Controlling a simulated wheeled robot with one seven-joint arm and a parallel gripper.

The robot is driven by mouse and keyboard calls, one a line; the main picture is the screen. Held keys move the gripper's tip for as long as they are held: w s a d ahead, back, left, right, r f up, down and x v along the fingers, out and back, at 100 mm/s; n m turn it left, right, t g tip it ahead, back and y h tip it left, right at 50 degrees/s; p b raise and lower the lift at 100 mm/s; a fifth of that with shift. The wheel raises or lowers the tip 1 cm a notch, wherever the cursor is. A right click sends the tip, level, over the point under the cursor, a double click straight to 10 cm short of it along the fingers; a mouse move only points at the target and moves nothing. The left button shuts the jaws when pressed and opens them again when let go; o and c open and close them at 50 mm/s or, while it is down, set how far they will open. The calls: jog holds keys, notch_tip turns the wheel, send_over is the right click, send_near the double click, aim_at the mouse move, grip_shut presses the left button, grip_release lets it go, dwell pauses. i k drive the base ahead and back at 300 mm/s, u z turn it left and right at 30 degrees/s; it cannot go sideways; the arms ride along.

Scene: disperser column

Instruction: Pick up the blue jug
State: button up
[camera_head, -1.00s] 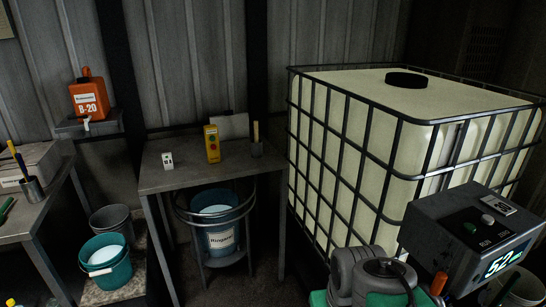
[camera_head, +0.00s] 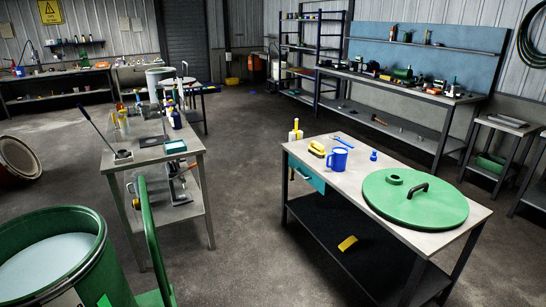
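The blue jug (camera_head: 338,159) stands upright on the light top of a dark-legged table (camera_head: 437,238) at the right of the middle. It looks like a mug-sized jug with a handle on its left side. A round green lid (camera_head: 428,207) with a black handle lies to its right on the same table. A small blue item (camera_head: 373,156) stands just behind and right of it. My gripper is not in view.
A green drum (camera_head: 95,268) with pale contents stands at the lower left beside a green upright frame (camera_head: 152,235). A cluttered workbench (camera_head: 190,150) stands left of centre. Bare concrete floor (camera_head: 247,160) lies between that bench and the jug's table. Long benches line the back.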

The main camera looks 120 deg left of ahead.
aim_at(339, 155)
jog(key=u, duration=3.7)
jog(key=i, duration=1.1)
jog(key=u, duration=0.5)
jog(key=i, duration=2.5)
jog(key=u, duration=0.2)
